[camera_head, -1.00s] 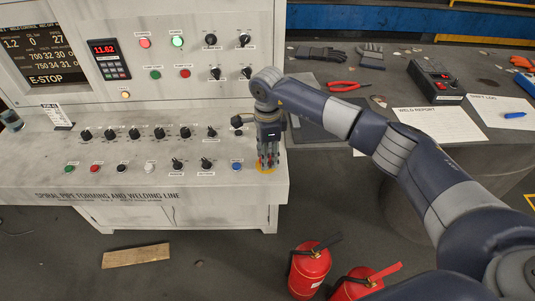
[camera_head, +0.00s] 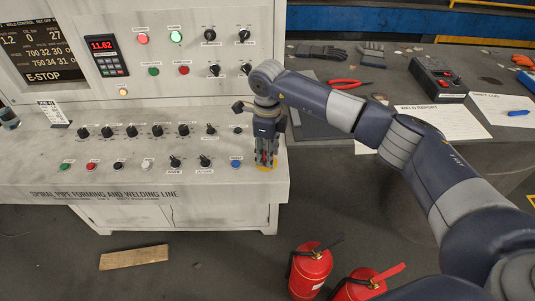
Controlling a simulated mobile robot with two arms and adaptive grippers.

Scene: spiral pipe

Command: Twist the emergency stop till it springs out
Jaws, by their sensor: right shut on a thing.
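The emergency stop (camera_head: 264,159) is at the right end of the console's sloped panel, on a yellow disc (camera_head: 267,168). Little of its red button shows between my fingers. My right gripper (camera_head: 266,161) points down over it and is shut on it. The upper screen (camera_head: 43,76) reads E-STOP.
A blue button (camera_head: 236,163) sits just left of my right gripper, with several black knobs (camera_head: 158,131) further along the panel. Two red fire extinguishers (camera_head: 311,268) stand on the floor below. A workbench (camera_head: 400,95) with gloves, pliers and papers is at the right.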

